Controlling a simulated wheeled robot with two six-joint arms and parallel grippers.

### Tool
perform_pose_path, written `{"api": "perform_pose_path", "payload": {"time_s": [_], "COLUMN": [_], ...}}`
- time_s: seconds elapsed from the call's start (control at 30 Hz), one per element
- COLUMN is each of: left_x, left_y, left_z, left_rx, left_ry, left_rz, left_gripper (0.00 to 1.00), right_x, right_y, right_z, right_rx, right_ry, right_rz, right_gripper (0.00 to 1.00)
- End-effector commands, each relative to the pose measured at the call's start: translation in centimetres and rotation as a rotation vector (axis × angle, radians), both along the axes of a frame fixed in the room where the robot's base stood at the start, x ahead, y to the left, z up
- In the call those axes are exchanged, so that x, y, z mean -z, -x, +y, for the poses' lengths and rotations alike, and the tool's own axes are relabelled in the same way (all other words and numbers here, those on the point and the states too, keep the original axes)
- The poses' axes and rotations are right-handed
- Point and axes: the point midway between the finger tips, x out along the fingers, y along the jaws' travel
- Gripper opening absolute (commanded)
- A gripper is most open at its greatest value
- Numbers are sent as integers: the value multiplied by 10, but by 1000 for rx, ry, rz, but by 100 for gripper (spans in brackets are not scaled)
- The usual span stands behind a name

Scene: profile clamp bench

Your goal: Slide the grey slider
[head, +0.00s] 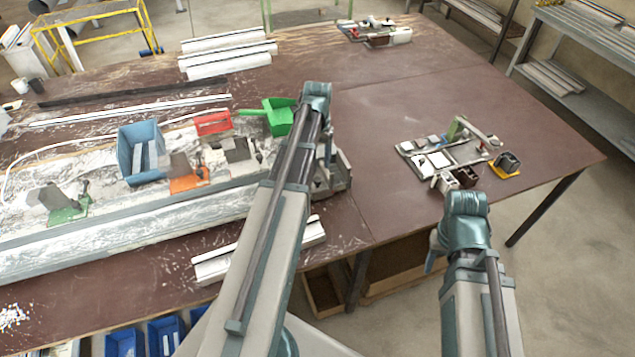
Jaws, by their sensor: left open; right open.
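A clamp fixture (408,149) with a grey plate, pale blocks and a green upright part (452,129) sits on the right part of the bench. I cannot tell which of its small grey parts is the grey slider. My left gripper (333,178) is open near the middle of the bench, left of this fixture and apart from it. It is partly hidden behind my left forearm. My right arm's wrist joint is just in front of the fixture.
The brown bench (390,100) is clear between the fixtures. A dark grey block (508,159) on a yellow base stands at the fixture's right. Another fixture (376,30) is at the back.

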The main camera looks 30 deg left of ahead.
Motion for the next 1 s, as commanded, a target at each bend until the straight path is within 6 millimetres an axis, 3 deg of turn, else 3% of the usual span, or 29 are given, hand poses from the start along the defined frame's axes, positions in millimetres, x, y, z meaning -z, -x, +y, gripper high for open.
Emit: {"api": "perform_pose_path", "payload": {"time_s": [0.03,0.5,0.7,1.0], "left_x": [15,80,92,91], "left_y": [0,0,0,0], "left_z": [0,0,0,0], "left_rx": [0,0,0,0], "left_ry": [0,0,0,0], "left_rz": [0,0,0,0], "left_gripper": [64,64,64,64], "right_x": [15,80,92,91], "right_y": [0,0,0,0], "right_z": [0,0,0,0], "right_rx": [-2,-3,-2,-2], "right_ry": [1,1,1,1], "right_rz": [0,0,0,0], "right_gripper": [50,50,50,50]}}
